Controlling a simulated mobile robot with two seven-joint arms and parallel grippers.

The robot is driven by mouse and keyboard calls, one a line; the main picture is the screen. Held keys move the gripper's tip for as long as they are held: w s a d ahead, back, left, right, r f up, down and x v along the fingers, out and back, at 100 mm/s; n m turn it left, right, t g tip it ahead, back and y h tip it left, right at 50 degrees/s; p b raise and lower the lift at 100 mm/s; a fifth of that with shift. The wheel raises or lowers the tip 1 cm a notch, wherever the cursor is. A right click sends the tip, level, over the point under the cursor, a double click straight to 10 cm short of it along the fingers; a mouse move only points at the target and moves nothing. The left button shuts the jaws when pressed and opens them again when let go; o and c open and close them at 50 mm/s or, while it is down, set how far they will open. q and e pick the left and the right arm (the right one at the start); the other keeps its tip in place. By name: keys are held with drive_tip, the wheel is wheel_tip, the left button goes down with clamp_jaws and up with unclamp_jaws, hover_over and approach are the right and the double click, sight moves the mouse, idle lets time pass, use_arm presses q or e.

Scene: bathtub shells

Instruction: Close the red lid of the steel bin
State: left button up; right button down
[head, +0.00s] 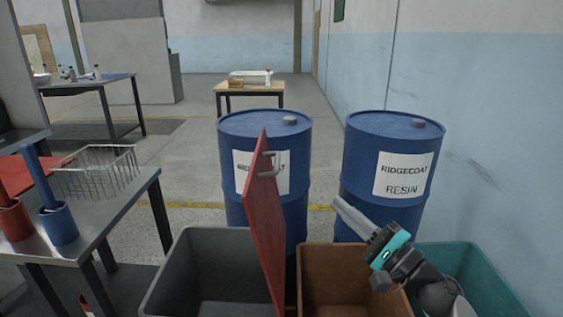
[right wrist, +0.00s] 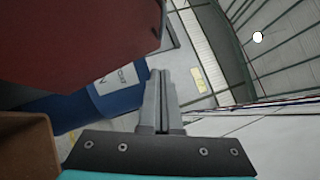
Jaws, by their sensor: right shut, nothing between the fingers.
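The red lid (head: 262,215) stands steeply upright at the right side of the grey steel bin (head: 167,275), its top leaning slightly left. The bin is open, and its lower part is cut off by the frame. A grey handle (head: 270,163) is on the lid's right face. My right gripper (head: 338,204) is shut and empty, above the brown bin and to the right of the lid, apart from it. In the right wrist view the shut fingers (right wrist: 161,74) point past the lid (right wrist: 80,40), which fills the upper left. My left gripper is not in view.
A brown bin (head: 345,249) and a teal bin (head: 455,248) stand right of the steel bin. Two blue drums (head: 240,205) (head: 360,190) stand close behind. A metal table (head: 110,215) with a wire basket (head: 95,170) is at the left.

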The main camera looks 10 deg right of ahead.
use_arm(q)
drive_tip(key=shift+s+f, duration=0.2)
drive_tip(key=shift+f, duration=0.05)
use_arm(e)
drive_tip(key=s+a+r+x, duration=0.1)
drive_tip(key=a+x, duration=0.1)
drive_tip(key=x, duration=1)
drive_tip(key=shift+a, duration=0.35)
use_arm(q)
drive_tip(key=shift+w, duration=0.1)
use_arm(e)
drive_tip(key=shift+r, duration=0.1)
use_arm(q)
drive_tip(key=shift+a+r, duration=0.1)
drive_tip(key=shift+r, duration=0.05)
